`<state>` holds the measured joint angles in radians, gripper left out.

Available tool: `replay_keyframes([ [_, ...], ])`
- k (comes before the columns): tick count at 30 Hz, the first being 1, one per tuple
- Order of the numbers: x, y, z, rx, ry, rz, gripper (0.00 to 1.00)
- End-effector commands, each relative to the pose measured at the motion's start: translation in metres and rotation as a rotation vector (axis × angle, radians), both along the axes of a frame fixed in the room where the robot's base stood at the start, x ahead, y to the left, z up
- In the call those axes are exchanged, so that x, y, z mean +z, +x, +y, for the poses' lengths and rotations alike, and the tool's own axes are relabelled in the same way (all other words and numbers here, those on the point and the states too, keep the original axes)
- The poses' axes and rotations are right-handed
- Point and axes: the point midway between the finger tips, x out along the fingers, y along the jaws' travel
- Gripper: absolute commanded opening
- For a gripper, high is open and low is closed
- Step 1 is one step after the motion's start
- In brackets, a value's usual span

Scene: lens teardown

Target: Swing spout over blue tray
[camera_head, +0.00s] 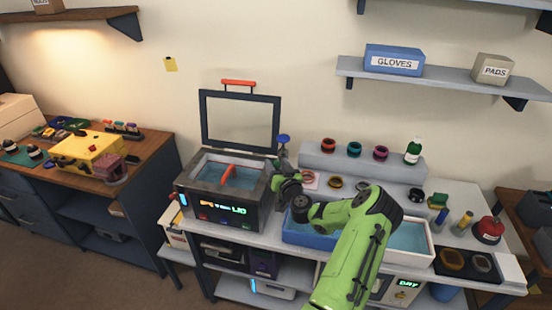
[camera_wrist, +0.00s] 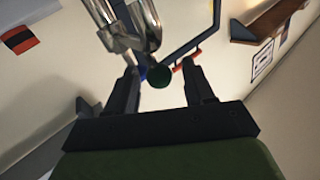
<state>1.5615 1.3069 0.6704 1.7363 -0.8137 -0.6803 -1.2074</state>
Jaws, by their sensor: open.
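A tap with a blue knob (camera_head: 283,138) stands behind the right edge of the grey machine with the open lid. Its spout is mostly hidden behind my arm in the head view. In the wrist view a shiny metal pipe (camera_wrist: 135,22), apparently the spout, runs just beyond the fingertips, with a green round part (camera_wrist: 158,76) between the fingers. My gripper (camera_wrist: 162,72) is open; I cannot tell if it touches the pipe. In the head view my gripper (camera_head: 277,183) is at the machine's right edge. The blue tray (camera_head: 305,239) is right of the machine, partly hidden by my arm.
The grey machine (camera_head: 219,207) has a raised lid (camera_head: 241,96) and a red handle in its basin. A white tray (camera_head: 431,254) adjoins the blue tray.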

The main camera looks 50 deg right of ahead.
Motion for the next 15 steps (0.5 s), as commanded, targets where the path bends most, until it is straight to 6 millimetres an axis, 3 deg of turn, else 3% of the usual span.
replay_keyframes([
  [11, -0.0017, 0.0098, -0.0068, -0.002, 0.001, 0.002, 0.53],
  [15, -0.0017, 0.0098, -0.0067, -0.001, 0.001, 0.001, 0.33],
])
